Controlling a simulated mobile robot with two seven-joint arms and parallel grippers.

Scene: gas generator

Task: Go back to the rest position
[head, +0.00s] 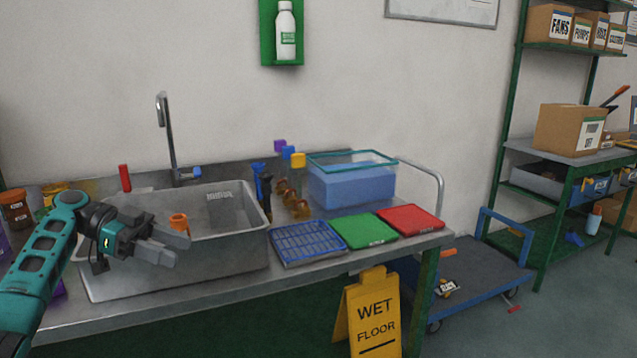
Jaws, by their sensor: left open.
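My left gripper (168,244) shows at the left, on a teal arm that comes in from the left edge. Its grey fingers point to the right, in front of the sink basin (235,255). The fingers are apart and I see nothing between them. A small orange object (179,222) shows just behind the fingers, at the basin; I cannot tell whether it is in the basin or what it rests on. My right gripper is not in view.
The bench carries a blue rack (306,243), a green tray (364,231), a red tray (410,220) and a clear container of blue liquid (350,187). A tap (168,140) rises behind the sink. A yellow wet-floor sign (373,315) and a cart (480,268) stand to the right.

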